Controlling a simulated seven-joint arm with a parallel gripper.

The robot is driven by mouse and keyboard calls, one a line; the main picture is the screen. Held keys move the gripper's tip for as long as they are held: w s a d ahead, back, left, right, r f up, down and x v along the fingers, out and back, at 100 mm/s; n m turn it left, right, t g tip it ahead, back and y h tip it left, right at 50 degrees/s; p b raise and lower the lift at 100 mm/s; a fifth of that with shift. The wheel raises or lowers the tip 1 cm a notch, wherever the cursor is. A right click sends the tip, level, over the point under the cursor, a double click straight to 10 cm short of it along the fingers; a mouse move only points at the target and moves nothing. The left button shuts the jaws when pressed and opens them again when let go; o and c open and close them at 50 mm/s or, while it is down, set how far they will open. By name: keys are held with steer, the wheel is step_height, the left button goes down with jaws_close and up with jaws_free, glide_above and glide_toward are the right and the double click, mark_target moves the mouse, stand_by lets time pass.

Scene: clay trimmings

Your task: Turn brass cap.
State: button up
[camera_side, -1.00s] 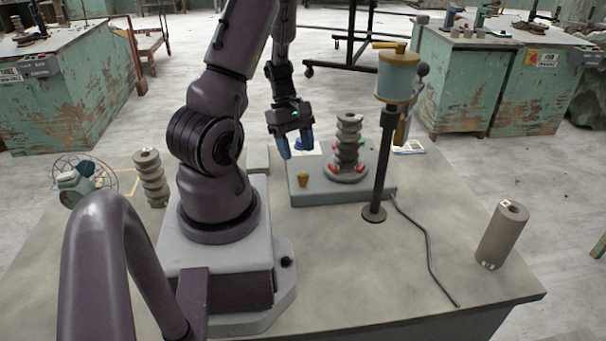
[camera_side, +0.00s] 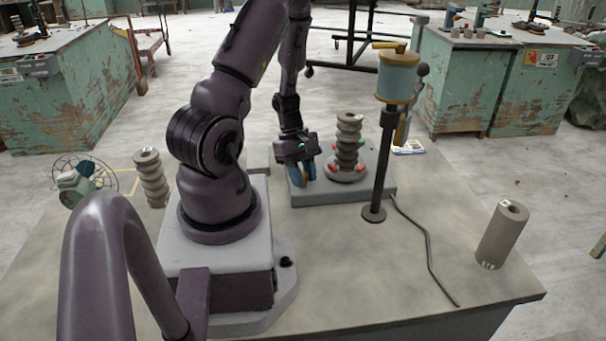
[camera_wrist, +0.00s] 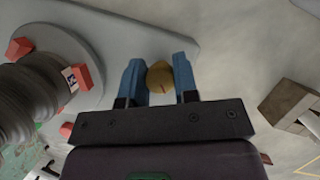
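The brass cap (camera_wrist: 160,80) is a small, round, gold-brown knob with a thin dark mark on its top. It sits near the front left of a grey base block (camera_side: 345,197). My gripper (camera_wrist: 158,76) is over the block with its two blue fingers on either side of the cap, and no clear gap shows between them and the cap in the wrist view. In the side view my gripper (camera_side: 304,180) points down, and its fingers hide most of the cap.
A ribbed grey column (camera_side: 347,145) with red pieces around its foot stands on the block, right of my gripper. A black post with a teal canister (camera_side: 396,78) stands further right. A grey cylinder (camera_side: 502,236) is at the right, with clear tabletop (camera_side: 380,280) in front.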

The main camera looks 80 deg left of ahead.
steer(key=shift+m, duration=0.4)
steer(key=m+g, duration=0.2)
steer(key=m, duration=0.3)
steer(key=shift+m, duration=0.4)
steer(key=m+g, duration=0.1)
steer(key=m, duration=0.2)
steer(key=shift+g, duration=0.4)
steer(key=shift+m+g+y, duration=0.4)
steer(key=shift+m+g, duration=0.2)
steer(key=shift+m, duration=1.5)
steer(key=o, duration=0.9)
steer(key=shift+o, duration=0.2)
steer(key=shift+a+r, duration=0.1)
